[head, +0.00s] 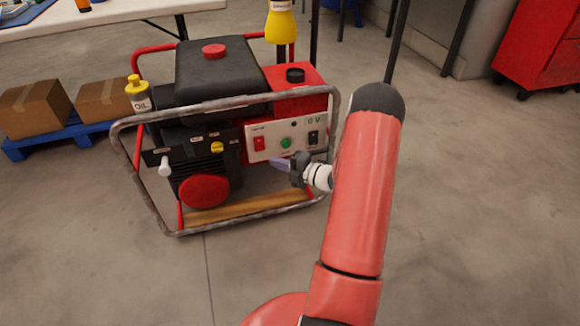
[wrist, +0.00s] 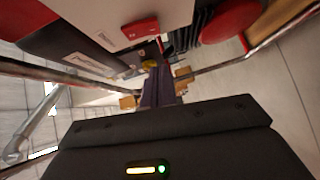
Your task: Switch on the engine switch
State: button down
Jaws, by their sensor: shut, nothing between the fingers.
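The generator's white control panel (head: 272,152) carries a red rocker switch (head: 259,143) at its left, a green round button (head: 286,142) and a black switch (head: 313,137). The labels are too small to read, so I cannot tell for certain which is the engine switch. The red switch also shows in the wrist view (wrist: 140,29), above my fingers. My gripper (head: 273,162) is shut and empty, its purple fingers pointing left just in front of the panel's lower edge. In the wrist view the fingers (wrist: 158,75) point away below the red switch, apart from it.
A grey tube frame (head: 255,98) surrounds the generator, its bars close to my gripper. A black engine block with a red round cover (head: 204,190) is left of the panel. The floor in front is clear.

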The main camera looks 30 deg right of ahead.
aim_at(256, 150)
jog(key=shift+w+a+f, duration=0.1)
jog(key=shift+w+f, duration=0.1)
jog(key=shift+w, duration=1.4)
jog(key=shift+w+a+f, duration=0.1)
jog(key=shift+w+f, duration=0.05)
jog(key=shift+w, duration=1.45)
